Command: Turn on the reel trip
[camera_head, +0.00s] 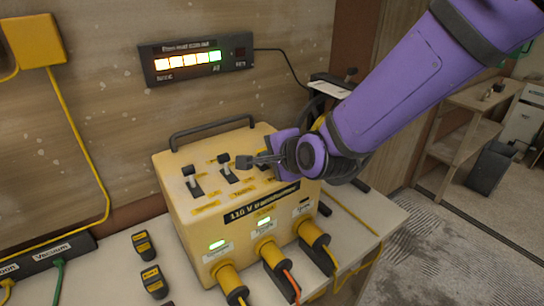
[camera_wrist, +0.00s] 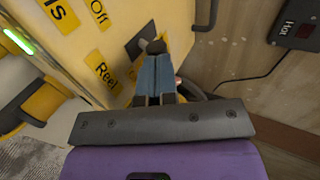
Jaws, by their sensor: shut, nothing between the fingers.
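The yellow 110 V transformer box (camera_head: 185,222) stands on the bench with a row of toggle switches on its top. The left switch (camera_head: 192,181) and middle switch (camera_head: 226,170) are visible. My gripper (camera_head: 243,162) is shut and empty, low over the right part of the top. In the wrist view its fingers (camera_wrist: 156,62) lie over a dark switch plate (camera_wrist: 141,42), beside labels reading "Reel" (camera_wrist: 102,72) and "Off" (camera_wrist: 98,13). The reel trip's lever is mostly hidden by the fingers, so I cannot tell its position or whether they touch. Green lamps glow above the left and middle sockets; the right lamp looks unlit.
A black handle (camera_head: 210,125) arches over the box's back edge. Several yellow plugs with cables (camera_head: 268,252) stick out in front. A lit display panel (camera_head: 196,60) is on the wall behind. Small yellow-black items (camera_head: 153,281) lie on the left bench.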

